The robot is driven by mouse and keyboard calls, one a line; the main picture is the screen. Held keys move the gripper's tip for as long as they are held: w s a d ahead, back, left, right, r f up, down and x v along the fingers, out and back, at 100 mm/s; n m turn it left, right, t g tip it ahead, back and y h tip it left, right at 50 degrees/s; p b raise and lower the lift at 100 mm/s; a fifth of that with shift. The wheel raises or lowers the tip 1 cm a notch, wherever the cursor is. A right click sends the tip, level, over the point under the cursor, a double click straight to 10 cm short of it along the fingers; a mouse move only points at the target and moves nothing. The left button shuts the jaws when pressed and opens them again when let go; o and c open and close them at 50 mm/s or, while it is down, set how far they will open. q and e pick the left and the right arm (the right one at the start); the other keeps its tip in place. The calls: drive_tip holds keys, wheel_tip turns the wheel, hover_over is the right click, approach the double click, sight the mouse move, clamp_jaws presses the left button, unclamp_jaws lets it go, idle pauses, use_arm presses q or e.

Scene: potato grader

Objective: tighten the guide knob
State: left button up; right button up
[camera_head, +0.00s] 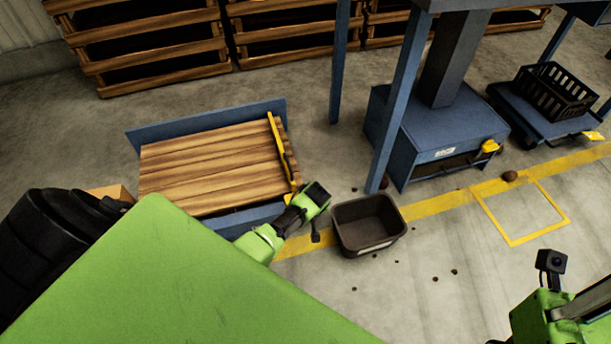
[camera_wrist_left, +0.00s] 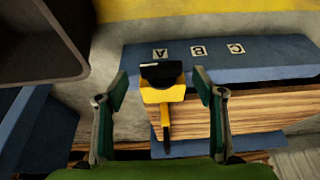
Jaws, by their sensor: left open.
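The guide knob (camera_wrist_left: 162,72) is black, with a yellow bracket (camera_wrist_left: 163,95) below it and a yellow bar running away from it, in the left wrist view. My left gripper (camera_wrist_left: 160,82) is open, one finger on each side of the knob, with gaps showing; I cannot tell their depth. In the head view the yellow guide bar (camera_head: 279,145) lies along the right side of a wooden plank deck (camera_head: 210,165). My left gripper (camera_head: 316,196) is at its near end and hides the knob. Of my right arm only the wrist part shows, at bottom right, fingers out of frame.
A blue plate marked A, B, C (camera_wrist_left: 225,60) lies beside the knob. A dark bin (camera_head: 370,228) stands right of the left gripper. A blue post (camera_head: 395,110) and blue machine (camera_head: 430,130) stand behind. Several small clods lie on the floor.

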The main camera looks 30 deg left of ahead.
use_arm(q)
drive_tip(key=v, duration=0.7)
idle(0.6)
